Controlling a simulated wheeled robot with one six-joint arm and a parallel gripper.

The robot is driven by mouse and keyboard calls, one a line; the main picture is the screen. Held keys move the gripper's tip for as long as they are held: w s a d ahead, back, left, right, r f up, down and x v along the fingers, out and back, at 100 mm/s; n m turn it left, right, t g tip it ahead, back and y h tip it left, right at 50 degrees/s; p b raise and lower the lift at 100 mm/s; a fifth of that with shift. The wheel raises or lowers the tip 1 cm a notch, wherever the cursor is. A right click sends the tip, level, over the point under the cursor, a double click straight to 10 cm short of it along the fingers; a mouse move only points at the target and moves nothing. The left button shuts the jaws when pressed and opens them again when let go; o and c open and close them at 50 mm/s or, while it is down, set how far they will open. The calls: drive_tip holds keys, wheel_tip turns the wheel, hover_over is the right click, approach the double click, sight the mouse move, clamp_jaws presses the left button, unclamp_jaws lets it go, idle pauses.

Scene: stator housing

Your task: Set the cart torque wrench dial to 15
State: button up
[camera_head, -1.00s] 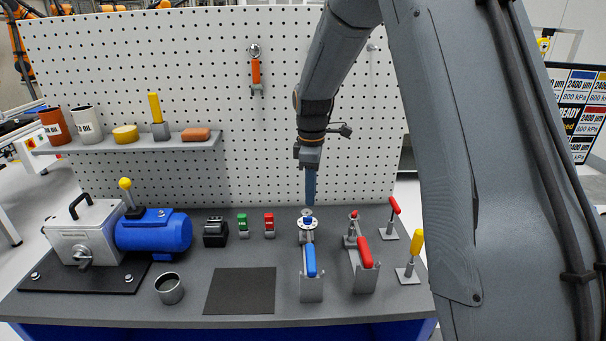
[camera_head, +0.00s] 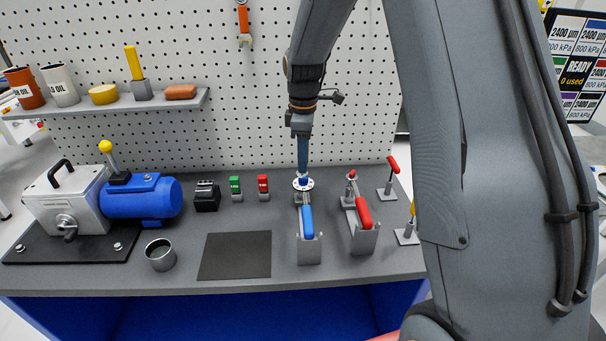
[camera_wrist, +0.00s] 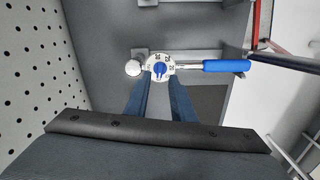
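The blue-handled torque wrench (camera_head: 307,222) lies in a grey holder on the bench, its handle towards the front. Its round white dial (camera_head: 298,186) has a blue knob in the middle; the dial (camera_wrist: 151,76) also shows in the wrist view, with marks too small to read. My gripper (camera_head: 303,174) points down just above the dial. In the wrist view my gripper (camera_wrist: 161,80) has its two blue fingers apart, with the tips on either side of the knob (camera_wrist: 159,68). I cannot tell whether they touch it.
A red-handled wrench (camera_head: 363,212) lies in its own holder close on the right. Red (camera_head: 391,170) and yellow-topped (camera_head: 411,222) upright tools stand further right. A dark mat (camera_head: 235,255), a metal cup (camera_head: 160,254) and a blue motor (camera_head: 140,198) are to the left. The pegboard is behind.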

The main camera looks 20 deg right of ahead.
sight(303, 178)
drive_tip(key=shift+f+b, duration=1.1)
drive_tip(key=shift+f, duration=0.9)
drive_tip(key=shift+f, duration=0.1)
clamp_jaws()
drive_tip(key=n+p, duration=0.1)
drive_tip(key=n, duration=0.3)
drive_tip(key=shift+p, duration=0.35)
drive_tip(key=n+p, duration=0.1)
drive_tip(key=n, duration=0.3)
drive_tip(key=shift+n, duration=0.3)
drive_tip(key=shift+c, duration=0.5)
unclamp_jaws()
drive_tip(key=shift+o, duration=0.3)
